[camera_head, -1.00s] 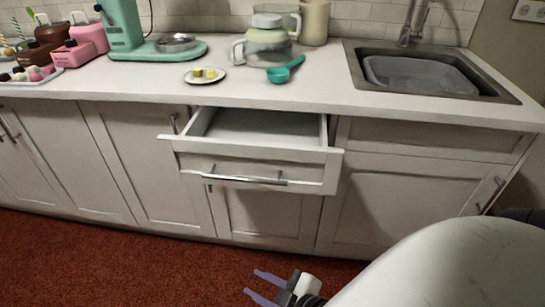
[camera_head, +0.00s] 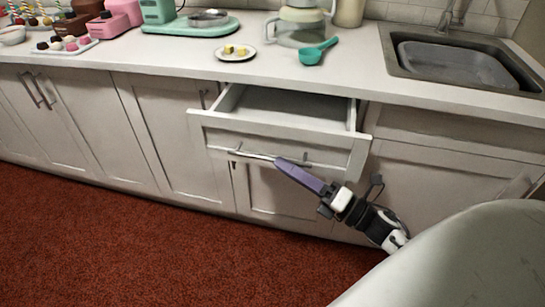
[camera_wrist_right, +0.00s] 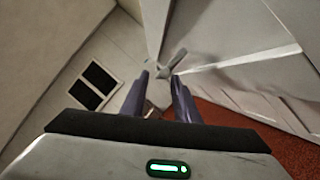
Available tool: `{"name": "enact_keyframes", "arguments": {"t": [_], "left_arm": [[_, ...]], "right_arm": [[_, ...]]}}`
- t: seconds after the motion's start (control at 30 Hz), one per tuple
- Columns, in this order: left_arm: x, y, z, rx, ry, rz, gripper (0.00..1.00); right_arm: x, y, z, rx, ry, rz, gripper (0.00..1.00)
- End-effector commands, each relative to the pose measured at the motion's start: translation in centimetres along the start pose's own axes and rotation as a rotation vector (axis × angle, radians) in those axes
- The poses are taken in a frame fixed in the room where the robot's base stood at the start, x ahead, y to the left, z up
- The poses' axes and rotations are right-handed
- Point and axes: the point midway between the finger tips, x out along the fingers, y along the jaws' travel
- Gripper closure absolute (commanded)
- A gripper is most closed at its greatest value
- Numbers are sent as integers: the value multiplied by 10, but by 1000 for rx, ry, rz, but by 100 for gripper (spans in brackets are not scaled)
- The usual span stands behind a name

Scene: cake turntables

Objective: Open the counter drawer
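The counter drawer (camera_head: 270,145) stands pulled out below the white countertop, and the inside floor of its box shows from above. Its metal bar handle (camera_head: 250,155) runs across the drawer front. My right gripper (camera_head: 279,161) is at the handle, its purple fingers overlapping the bar's right half in the head view. In the right wrist view, the two fingers (camera_wrist_right: 160,76) stand apart with a gap between them. A grey metal piece, seemingly the handle, shows just beyond the tips; I cannot tell whether they touch it. My left gripper is out of view.
The countertop (camera_head: 170,56) holds a plate with yellow pieces (camera_head: 235,53), a teal scoop (camera_head: 314,52) and a glass jug (camera_head: 300,30). A sink (camera_head: 455,62) is at the right. Closed cabinet doors (camera_head: 165,130) flank the drawer. Red carpet (camera_head: 150,250) in front is clear.

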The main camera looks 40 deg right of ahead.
Motion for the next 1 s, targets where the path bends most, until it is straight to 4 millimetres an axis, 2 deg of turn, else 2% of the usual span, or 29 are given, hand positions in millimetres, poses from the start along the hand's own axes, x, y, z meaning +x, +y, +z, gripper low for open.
{"name": "enact_keyframes", "arguments": {"t": [0.1,0.23,0.4,0.63,0.67,0.8,1.0], "left_arm": [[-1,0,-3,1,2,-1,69],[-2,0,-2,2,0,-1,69],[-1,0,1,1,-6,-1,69],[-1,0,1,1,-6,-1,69],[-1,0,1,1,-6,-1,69],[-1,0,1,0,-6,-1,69],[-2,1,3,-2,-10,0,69]], "right_arm": [[22,1,1,1,0,3,72],[37,0,1,2,-1,1,72],[45,0,0,3,0,-1,72],[46,0,0,3,0,-2,72],[46,0,0,3,0,-2,75],[45,0,0,4,0,-1,99],[45,0,0,4,-1,-1,100]]}}
